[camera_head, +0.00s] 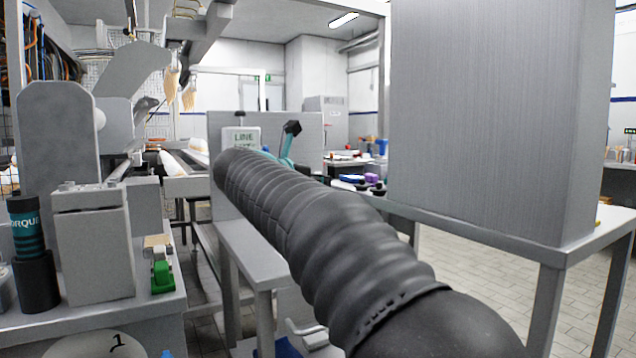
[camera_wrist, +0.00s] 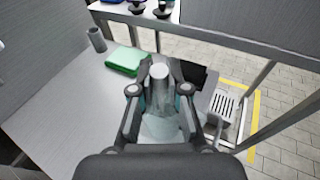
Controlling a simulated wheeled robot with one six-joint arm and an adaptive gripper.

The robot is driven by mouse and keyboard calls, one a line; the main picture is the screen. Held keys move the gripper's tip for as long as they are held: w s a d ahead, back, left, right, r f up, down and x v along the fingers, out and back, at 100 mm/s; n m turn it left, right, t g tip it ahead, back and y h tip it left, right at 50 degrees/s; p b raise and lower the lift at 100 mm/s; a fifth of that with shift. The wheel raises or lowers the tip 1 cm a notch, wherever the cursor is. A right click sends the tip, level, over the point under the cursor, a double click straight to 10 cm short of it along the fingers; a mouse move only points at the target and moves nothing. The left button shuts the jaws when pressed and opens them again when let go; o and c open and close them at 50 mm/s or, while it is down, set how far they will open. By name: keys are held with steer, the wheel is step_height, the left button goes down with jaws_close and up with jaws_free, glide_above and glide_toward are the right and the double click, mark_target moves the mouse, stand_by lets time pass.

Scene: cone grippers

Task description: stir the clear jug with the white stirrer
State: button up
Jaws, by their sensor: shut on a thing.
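My gripper (camera_wrist: 160,92) is at the lower middle of the wrist view, with a finger on each side of a pale upright cylinder that looks like the white stirrer (camera_wrist: 160,76). It is shut on the stirrer. A clear, see-through shape that looks like the jug (camera_wrist: 162,130) shows below the stirrer, between the fingers and my palm. Its rim and base are hidden, and I cannot tell whether the stirrer is inside it. In the head view my dark arm covers the middle, and I cannot make out the stirrer or jug there.
A black object (camera_wrist: 192,75) lies close right of the gripper. The left table top is clear. A large grey box (camera_head: 480,120) stands at the right in the head view.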

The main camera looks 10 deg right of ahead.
step_height(320, 180, up, 10)
steer(key=s+a+p, duration=0.1)
steer(key=p, duration=0.6)
steer(key=shift+s+a+r+p, duration=0.2)
steer(key=shift+s+p, duration=0.05)
steer(key=shift+p, duration=0.15)
stand_by(0.9)
step_height(320, 180, up, 5)
steer(key=shift+f+p, duration=0.1)
steer(key=shift+p, duration=0.35)
stand_by(0.9)
